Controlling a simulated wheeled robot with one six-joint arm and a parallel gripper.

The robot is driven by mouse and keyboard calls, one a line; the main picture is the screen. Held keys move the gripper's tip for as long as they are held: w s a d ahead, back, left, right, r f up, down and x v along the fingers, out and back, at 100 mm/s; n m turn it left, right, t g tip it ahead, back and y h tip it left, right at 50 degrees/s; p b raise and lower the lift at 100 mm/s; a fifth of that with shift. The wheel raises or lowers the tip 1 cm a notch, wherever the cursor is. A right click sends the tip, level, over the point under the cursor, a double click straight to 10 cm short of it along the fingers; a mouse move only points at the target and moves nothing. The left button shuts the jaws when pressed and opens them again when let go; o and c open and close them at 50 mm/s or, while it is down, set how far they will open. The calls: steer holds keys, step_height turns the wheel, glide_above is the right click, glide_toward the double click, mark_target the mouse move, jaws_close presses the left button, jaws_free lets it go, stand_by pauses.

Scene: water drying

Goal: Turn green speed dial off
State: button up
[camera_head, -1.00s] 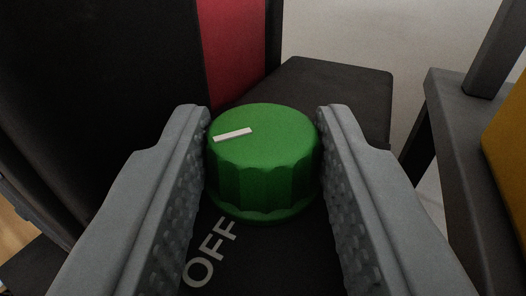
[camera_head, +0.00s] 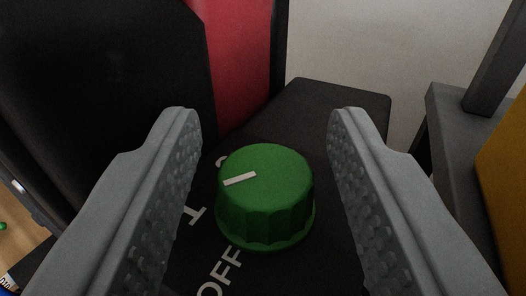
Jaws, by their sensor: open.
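The green speed dial (camera_head: 266,200) is a ribbed round knob on a black panel (camera_head: 335,115). Its white pointer mark (camera_head: 239,179) lies toward the left of its top face, pointing left and slightly down. White labels "OFF" (camera_head: 221,272) and "1" (camera_head: 195,215) show on the panel to the lower left and left of the dial. Part of another label shows at its upper left. My gripper (camera_head: 265,120) is open, with one finger on each side of the dial. A gap shows between the dial and both fingers.
A black housing with a red panel (camera_head: 240,60) rises behind and left of the dial. A grey frame (camera_head: 455,125) and a yellow part (camera_head: 505,160) stand at the right. Wooden floor shows at the lower left.

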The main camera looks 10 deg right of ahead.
step_height(320, 180, up, 8)
steer(key=shift+r, duration=0.1)
stand_by(0.6)
steer(key=s+a+f+m+h, duration=0.2)
steer(key=s+a+f, duration=0.1)
steer(key=s+a, duration=0.2)
steer(key=m+g+h, duration=0.3)
steer(key=h, duration=0.3)
glide_toward(264, 207)
steer(key=x, duration=0.6)
steer(key=f+x, duration=0.1)
steer(key=x, duration=0.3)
steer(key=shift+w+a, duration=0.2)
steer(key=shift+a, duration=0.05)
stand_by(0.3)
steer(key=shift+y, duration=0.3)
steer(key=c, duration=0.7)
